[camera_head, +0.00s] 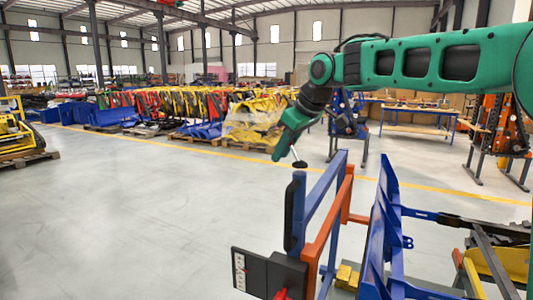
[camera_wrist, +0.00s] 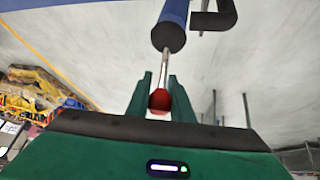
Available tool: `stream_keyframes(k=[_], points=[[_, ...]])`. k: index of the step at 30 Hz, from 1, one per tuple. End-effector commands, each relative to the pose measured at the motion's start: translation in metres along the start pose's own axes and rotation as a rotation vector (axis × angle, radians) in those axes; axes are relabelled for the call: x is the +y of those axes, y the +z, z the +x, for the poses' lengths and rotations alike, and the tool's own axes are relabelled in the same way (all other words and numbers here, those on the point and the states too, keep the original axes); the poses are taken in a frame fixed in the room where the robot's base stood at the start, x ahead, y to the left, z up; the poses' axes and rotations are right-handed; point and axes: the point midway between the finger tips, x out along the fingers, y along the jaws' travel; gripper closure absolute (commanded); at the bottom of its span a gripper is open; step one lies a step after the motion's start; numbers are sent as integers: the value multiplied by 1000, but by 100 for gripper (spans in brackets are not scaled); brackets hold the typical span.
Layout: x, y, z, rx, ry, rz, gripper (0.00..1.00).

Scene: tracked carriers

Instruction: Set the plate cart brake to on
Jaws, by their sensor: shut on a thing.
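The brake lever shows in the wrist view as a thin metal rod (camera_wrist: 163,68) with a red knob (camera_wrist: 159,100), coming out of the dark cap of a blue tube. My gripper (camera_wrist: 158,88) has one green finger on each side of the red knob and is shut on it. In the head view my gripper (camera_head: 284,150) points down at the top of the blue post of the plate cart (camera_head: 316,195). The rod (camera_head: 295,153) runs from the gripper to the dark cap; the knob is hidden there. I cannot read the brake's setting.
A black box with a labelled panel (camera_head: 240,272) is on the cart's near side. A blue upright plate (camera_head: 378,225) and metal frames (camera_head: 485,250) stand close at right. The grey floor (camera_head: 120,220) at left is clear. Racks and pallets (camera_head: 190,115) line the back.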

Motion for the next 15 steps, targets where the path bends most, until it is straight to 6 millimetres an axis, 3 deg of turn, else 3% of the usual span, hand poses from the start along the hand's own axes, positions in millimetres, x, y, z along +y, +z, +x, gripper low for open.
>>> stream_keyframes(k=[3, 15], points=[[13, 6, -3, -16, 17, 15, 100], [17, 10, -3, -25, 21, 19, 100]])
